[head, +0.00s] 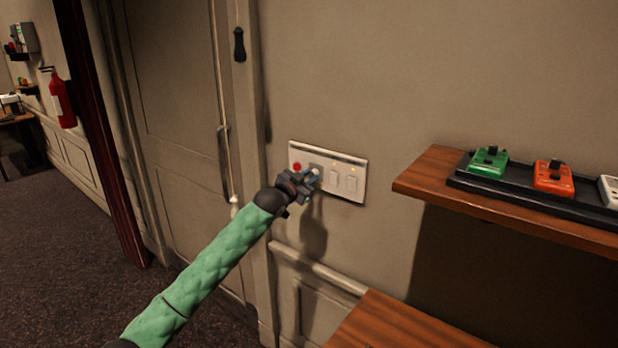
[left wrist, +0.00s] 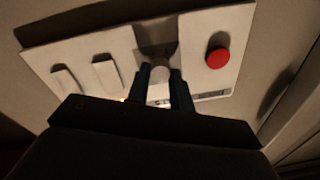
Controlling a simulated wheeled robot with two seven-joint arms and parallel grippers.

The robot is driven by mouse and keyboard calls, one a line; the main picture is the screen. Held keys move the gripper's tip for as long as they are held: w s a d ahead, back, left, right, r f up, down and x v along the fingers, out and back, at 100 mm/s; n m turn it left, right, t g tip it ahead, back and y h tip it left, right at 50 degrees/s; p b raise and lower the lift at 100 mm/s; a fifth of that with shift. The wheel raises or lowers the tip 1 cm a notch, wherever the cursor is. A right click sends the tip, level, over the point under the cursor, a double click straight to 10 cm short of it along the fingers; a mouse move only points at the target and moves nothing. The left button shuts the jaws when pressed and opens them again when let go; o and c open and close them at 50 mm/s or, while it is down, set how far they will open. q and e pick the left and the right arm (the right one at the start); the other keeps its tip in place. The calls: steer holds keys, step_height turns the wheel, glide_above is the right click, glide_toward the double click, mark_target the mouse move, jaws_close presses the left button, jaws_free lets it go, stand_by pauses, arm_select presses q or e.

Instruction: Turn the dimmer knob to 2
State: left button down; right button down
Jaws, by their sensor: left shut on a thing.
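A pale switch panel (head: 356,187) is fixed to the wall. It carries a red button (head: 297,167), a dimmer knob (head: 317,172) and two white rocker switches (head: 343,181). My left gripper (head: 313,178) is at the panel, with its fingers shut around the pale knob. In the left wrist view the knob (left wrist: 159,74) sits between the two dark fingers (left wrist: 160,88), and the red button (left wrist: 217,57) is to its right. The number the knob points to is not readable. My right gripper is not in view.
A wooden shelf (head: 420,176) at the right holds a black board with a green pedal (head: 489,161) and an orange pedal (head: 553,177). A wooden surface (head: 400,325) is below. A door (head: 170,90) with a hanging cord is left of the panel.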

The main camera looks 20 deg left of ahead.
arm_select(q)
steer(key=n, duration=0.3)
steer(key=n+p, duration=0.1)
steer(key=n, duration=0.1)
steer(key=shift+n, duration=1)
steer(key=shift+n+p, duration=0.35)
steer(key=shift+n, duration=0.55)
steer(key=shift+f, duration=0.1)
steer(key=c, duration=1.2)
jaws_free()
steer(key=shift+c, duration=0.2)
steer(key=shift+s+a, duration=0.1)
steer(key=shift+s, duration=0.2)
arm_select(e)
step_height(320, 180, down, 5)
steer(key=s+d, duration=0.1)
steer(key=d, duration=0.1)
arm_select(q)
steer(key=b+v, duration=0.3)
steer(key=v, duration=0.4)
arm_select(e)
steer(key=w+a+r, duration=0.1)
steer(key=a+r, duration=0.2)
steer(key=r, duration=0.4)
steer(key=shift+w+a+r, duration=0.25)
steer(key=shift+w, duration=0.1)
